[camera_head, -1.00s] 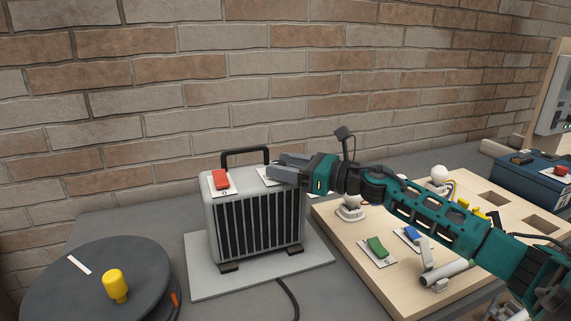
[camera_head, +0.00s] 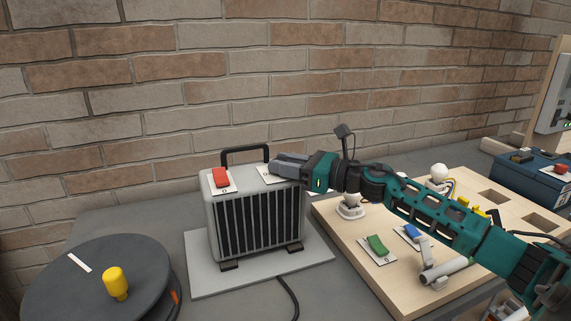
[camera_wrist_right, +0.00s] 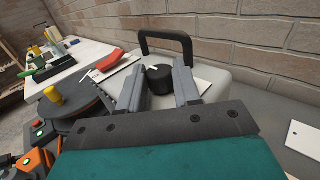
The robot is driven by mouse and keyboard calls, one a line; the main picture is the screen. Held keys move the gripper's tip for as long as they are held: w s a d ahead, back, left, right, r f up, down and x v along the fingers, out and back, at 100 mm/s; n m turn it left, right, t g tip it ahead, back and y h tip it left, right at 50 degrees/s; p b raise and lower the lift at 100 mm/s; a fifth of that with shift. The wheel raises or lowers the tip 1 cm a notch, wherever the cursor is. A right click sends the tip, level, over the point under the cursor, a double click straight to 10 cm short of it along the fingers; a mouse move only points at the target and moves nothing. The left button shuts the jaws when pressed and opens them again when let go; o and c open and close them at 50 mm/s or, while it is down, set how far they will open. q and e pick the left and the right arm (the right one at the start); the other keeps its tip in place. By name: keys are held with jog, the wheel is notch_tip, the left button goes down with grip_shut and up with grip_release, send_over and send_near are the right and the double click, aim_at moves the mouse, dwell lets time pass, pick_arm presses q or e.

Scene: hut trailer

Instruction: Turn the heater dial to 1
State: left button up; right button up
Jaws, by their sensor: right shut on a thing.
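The heater (camera_head: 258,228) is a grey box with a black front grille and a black top handle (camera_head: 245,151), standing on a pale base plate. Its dial (camera_wrist_right: 160,78) is a black round knob on top, with a white mark near its upper left edge in the right wrist view. My right gripper (camera_head: 278,169) reaches over the heater's top from the right, with its fingers shut on the dial. In the head view the fingers hide the dial and part of its white plate (camera_head: 267,176). I cannot read the dial's setting. My left gripper is not in view.
A red rocker switch (camera_head: 221,176) sits on the heater's top left. A dark cable reel (camera_head: 100,270) with a yellow knob stands at left. A wooden board (camera_head: 345,235) with switches and a lamp lies right, under my right arm. A brick wall (camera_head: 250,80) stands behind.

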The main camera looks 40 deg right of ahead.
jog(key=shift+s+a+m+t+h, duration=0.1)
jog(key=shift+m+t+h, duration=0.35)
jog(key=shift+h, duration=0.25)
jog(key=shift+a+r+m+t+h, duration=0.15)
jog(key=shift+m+t+h, duration=0.4)
jog(key=shift+m+h, duration=0.95)
jog(key=m+h, duration=0.1)
jog(key=h, duration=0.1)
jog(key=m+h, duration=0.1)
jog(key=h, duration=0.1)
jog(key=m+h, duration=0.1)
jog(key=h, duration=0.1)
jog(key=shift+a+t, duration=0.3)
jog(key=shift+a, duration=0.1)
jog(key=shift+a+m+g+h, duration=0.1)
jog(key=shift+m+g+h, duration=0.4)
jog(key=shift+m+h, duration=1)
jog(key=shift+a+m+g+h, duration=0.1)
jog(key=shift+m+g+h, duration=0.6)
jog(key=shift+h, duration=1.3)
jog(key=shift+m+h, duration=0.3)
jog(key=shift+m, duration=0.05)
jog(key=o, duration=1.1)
jog(key=shift+c, duration=0.2)
